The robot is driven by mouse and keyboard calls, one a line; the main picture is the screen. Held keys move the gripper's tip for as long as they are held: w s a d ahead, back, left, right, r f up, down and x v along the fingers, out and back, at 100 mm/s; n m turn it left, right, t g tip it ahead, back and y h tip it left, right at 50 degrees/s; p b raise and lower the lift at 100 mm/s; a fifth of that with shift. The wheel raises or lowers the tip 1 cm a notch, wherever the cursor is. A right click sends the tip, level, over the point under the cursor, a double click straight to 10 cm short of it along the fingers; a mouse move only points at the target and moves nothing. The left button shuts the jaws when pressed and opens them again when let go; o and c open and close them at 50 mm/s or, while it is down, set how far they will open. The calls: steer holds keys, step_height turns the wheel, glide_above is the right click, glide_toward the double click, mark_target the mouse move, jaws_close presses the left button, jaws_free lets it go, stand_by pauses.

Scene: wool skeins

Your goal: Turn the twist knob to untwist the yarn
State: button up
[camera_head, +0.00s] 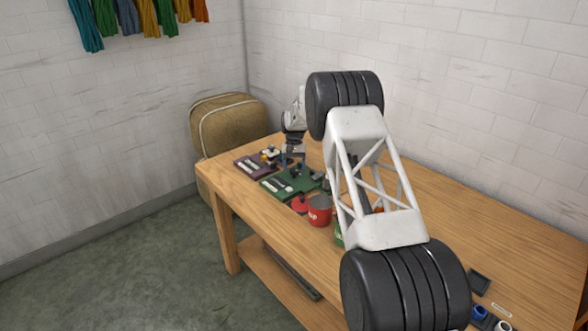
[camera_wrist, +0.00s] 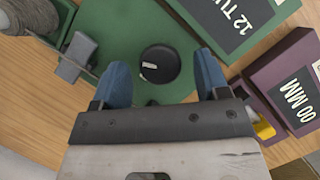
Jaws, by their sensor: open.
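The twist knob (camera_wrist: 159,63) is a round black knob with a short white mark at its left. It stands on a green base (camera_wrist: 125,22) in the wrist view. My gripper (camera_wrist: 165,75) is open, with its two blue fingertips on either side of the knob and a gap to each. The knob lies between them, near the fingertip line; I cannot tell the height between them. A grey-brown yarn skein (camera_wrist: 35,15) shows at the top left, beside a grey block. In the head view the green device (camera_head: 290,183) lies on the table beneath my gripper (camera_head: 291,160), where the knob is too small to make out.
A purple device (camera_wrist: 285,75) stands to the right of the green one. A red pot (camera_head: 319,210) is nearer on the wooden table (camera_head: 460,215). Blue and white rings lie at the table's near right. Coloured skeins (camera_head: 145,15) hang on the wall.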

steer(key=v, duration=0.7)
steer(key=shift+r, duration=0.1)
